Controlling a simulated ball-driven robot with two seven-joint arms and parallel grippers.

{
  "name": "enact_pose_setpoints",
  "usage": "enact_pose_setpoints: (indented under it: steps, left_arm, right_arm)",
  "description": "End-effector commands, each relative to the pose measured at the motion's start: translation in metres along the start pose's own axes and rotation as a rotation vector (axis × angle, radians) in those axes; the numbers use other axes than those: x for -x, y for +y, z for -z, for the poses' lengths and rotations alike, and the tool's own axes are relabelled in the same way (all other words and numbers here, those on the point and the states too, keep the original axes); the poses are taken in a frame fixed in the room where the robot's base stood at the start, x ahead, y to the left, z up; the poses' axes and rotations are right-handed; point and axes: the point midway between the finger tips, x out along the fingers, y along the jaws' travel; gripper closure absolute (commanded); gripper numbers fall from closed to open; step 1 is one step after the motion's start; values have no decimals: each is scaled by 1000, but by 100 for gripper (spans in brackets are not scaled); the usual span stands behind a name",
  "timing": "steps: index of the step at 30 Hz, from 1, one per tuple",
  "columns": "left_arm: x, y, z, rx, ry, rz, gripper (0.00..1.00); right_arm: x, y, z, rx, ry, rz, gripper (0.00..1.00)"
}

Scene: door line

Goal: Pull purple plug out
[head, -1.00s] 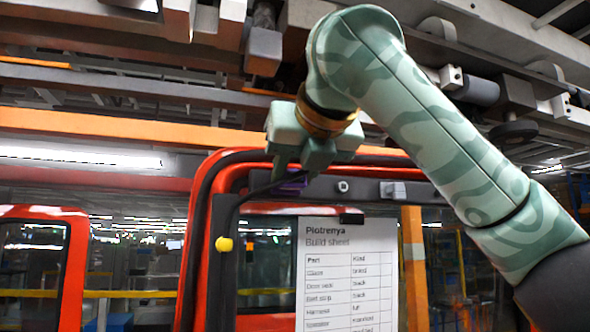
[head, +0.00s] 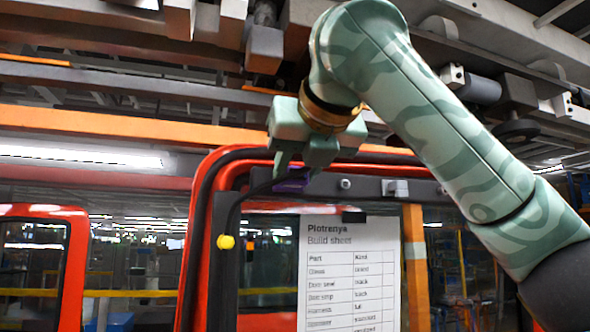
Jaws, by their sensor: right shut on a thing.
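The purple plug (head: 291,181) sits at the dark bar (head: 360,187) near the top of the red door (head: 209,168). My right gripper (head: 295,171) comes down from above and is shut on the plug, with its fingers covering part of it. A dark cable (head: 238,200) runs from beside the plug to the left and down. I cannot tell whether the plug is still seated. My left gripper is not in view.
A white build sheet (head: 357,270) hangs from a black clip (head: 353,217) below the bar. A yellow knob (head: 225,242) is on the door's left side. Another red door (head: 76,225) stands at far left. Overhead beams (head: 110,122) run close above my arm.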

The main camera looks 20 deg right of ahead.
Motion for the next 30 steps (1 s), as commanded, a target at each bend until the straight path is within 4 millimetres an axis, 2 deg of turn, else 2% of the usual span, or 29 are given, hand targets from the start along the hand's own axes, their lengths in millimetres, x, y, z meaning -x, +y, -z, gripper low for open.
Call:
enact_pose_setpoints:
  steps: [30]
  left_arm:
    - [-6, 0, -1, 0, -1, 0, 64]
  right_arm:
    - [9, 1, 5, 3, 2, -2, 100]
